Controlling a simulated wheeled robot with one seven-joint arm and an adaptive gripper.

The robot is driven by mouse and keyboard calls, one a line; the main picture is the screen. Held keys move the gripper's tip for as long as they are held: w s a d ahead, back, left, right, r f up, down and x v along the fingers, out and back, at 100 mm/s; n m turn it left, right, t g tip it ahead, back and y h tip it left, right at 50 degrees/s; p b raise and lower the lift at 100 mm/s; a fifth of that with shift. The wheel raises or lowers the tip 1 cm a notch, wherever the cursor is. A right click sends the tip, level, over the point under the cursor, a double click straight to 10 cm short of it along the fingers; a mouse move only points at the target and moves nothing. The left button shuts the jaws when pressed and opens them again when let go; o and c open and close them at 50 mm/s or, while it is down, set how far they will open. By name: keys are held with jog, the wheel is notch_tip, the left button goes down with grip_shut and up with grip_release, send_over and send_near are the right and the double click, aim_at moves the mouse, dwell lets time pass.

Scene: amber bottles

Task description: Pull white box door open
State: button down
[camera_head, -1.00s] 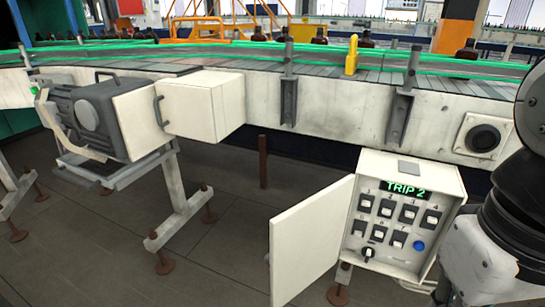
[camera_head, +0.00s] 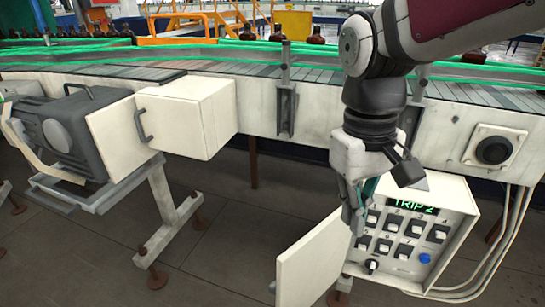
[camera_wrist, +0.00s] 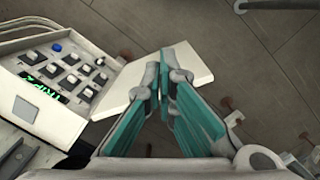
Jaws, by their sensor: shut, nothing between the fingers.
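A white switch box (camera_head: 455,235) with a lit "TRIP 2" display and several switches hangs below the conveyor. Its white door (camera_head: 312,268) stands open, swung out to the left; it also shows in the wrist view (camera_wrist: 195,66). My gripper (camera_head: 356,226) is shut and empty, pointing down by the hinge side of the door. In the wrist view its teal-padded fingers (camera_wrist: 166,65) overlap the door; I cannot tell whether they touch it. Part of the box front is hidden behind my gripper. Another white box (camera_head: 190,115) with a dark handle (camera_head: 143,125) is at the left.
The conveyor (camera_head: 250,72) with green rails runs across the back. A dark grey motor unit (camera_head: 80,130) is at the left, on a metal support (camera_head: 170,215). Cables (camera_head: 505,240) hang right of the switch box. The floor (camera_head: 225,250) left of the door is clear.

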jog(key=w+a+f+n+g+h+p, duration=0.1)
jog(key=w+a+f+n+p, duration=0.15)
jog(key=w+a+f, duration=0.45)
jog(key=w+a+f+n+p, duration=0.25)
jog(key=w+a+f, duration=0.35)
jog(key=a, duration=0.4)
jog(key=shift+s+d+f+b, duration=0.25)
jog(key=shift+s+d+f, duration=0.65)
jog(key=shift+f, duration=0.7)
jog(key=shift+s+d+f+b, duration=0.25)
jog(key=shift+s+d+f, duration=0.35)
jog(key=shift+s+f, duration=0.8)
jog(key=shift+s+d+f+b, duration=0.25)
jog(key=shift+s+d+f, duration=0.5)
jog(key=shift+f, duration=1.05)
